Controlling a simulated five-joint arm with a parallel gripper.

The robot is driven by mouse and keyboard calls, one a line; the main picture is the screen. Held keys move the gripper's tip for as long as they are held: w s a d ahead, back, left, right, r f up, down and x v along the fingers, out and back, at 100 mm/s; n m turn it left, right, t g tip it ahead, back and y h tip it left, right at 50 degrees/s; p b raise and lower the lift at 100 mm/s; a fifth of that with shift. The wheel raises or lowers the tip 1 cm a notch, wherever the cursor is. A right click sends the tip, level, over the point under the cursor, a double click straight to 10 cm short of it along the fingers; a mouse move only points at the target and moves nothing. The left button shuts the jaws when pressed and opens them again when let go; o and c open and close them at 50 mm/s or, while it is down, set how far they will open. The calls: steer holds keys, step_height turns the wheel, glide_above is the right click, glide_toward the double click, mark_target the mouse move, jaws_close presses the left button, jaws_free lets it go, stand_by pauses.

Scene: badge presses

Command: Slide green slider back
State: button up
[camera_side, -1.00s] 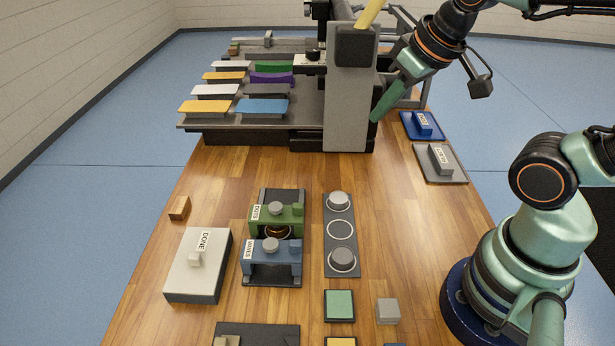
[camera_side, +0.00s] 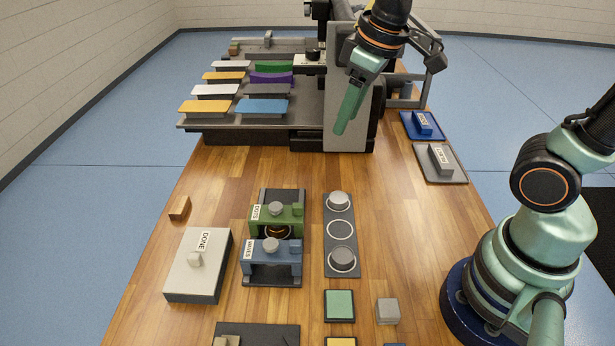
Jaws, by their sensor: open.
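The green slider (camera_side: 290,219) is a green block with a round grey knob on top and a white label that seems to read DOTS. It sits on a dark base, directly behind the blue slider (camera_side: 285,262), whose label seems to read WAVES. A round orange-brown disc shows partly under the green slider's front edge. My gripper (camera_side: 343,122) is open and empty, high above the table in front of the grey upright post. It is apart from the green slider, up and to the right of it in the picture.
A dark plate with round grey knobs (camera_side: 329,231) lies right of the sliders. A white DONE box (camera_side: 183,287) stands to their left. A rack of coloured plates (camera_side: 190,126) stands behind. Bare wood (camera_side: 250,165) lies between the rack and the sliders.

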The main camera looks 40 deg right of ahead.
mark_target(298, 205)
steer(key=w+a+f+n+g, duration=0.35)
steer(key=a+f+n, duration=0.2)
steer(key=a, duration=0.25)
steer(key=f, duration=1.2)
steer(key=shift+w+d, duration=0.15)
steer(key=shift+w, duration=0.25)
jaws_close()
stand_by(0.6)
